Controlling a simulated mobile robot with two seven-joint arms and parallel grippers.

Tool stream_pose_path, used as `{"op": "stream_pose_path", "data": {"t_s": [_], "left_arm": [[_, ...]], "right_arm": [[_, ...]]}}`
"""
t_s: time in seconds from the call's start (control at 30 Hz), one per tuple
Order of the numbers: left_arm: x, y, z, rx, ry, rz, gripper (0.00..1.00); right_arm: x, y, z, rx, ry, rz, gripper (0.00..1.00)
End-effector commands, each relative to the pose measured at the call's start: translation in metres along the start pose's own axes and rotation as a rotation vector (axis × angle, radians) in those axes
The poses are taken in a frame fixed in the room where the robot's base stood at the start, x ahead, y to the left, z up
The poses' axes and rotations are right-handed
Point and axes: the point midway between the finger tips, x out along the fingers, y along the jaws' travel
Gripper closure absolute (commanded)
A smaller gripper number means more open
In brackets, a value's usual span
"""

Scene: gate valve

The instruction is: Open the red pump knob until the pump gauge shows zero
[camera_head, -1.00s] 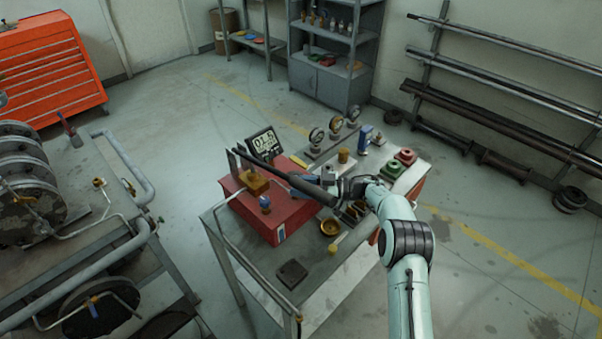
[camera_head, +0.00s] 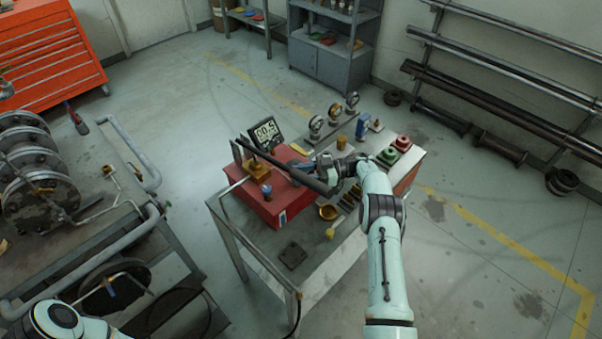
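A red pump box (camera_head: 265,208) stands on the workbench (camera_head: 315,260), with a brass fitting (camera_head: 257,167) and a blue knob (camera_head: 266,190). A long dark lever (camera_head: 290,172) slants over it. Behind it stands the digital pump gauge (camera_head: 267,133); its small digits look like 00.5 or 80.5. I cannot make out a red knob on the pump; the lever and my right arm cover part of it. My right gripper (camera_head: 304,178) is by the lever at the pump's right side. Its fingers are partly hidden, so I cannot tell its opening or grip. My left gripper is out of view.
Dial gauges (camera_head: 333,115), a green valve body (camera_head: 388,156) and a red one (camera_head: 402,143) stand at the bench's back and right. A pipe-and-reel cart (camera_head: 85,225) is at left.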

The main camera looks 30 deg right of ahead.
Motion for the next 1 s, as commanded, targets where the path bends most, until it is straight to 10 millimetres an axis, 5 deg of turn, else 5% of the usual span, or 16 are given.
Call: {"op": "stream_pose_path", "data": {"t_s": [0.07, 0.1, 0.2, 0.63, 1.0], "left_arm": [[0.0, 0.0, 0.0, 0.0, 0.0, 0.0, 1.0], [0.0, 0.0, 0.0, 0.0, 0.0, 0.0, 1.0], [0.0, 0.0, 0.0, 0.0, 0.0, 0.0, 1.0], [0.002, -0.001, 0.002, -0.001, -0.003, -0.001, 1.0], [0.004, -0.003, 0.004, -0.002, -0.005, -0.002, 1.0]], "right_arm": [[0.001, 0.002, -0.006, -0.01, 0.009, 0.001, 0.91], [0.001, 0.002, -0.006, -0.01, 0.009, 0.001, 0.58], [0.001, 0.001, -0.005, -0.009, 0.007, 0.0, 0.36], [0.0, 0.0, -0.016, -0.006, 0.002, 0.0, 0.36], [0.001, 0.001, -0.102, -0.01, 0.004, -0.001, 0.36]]}}
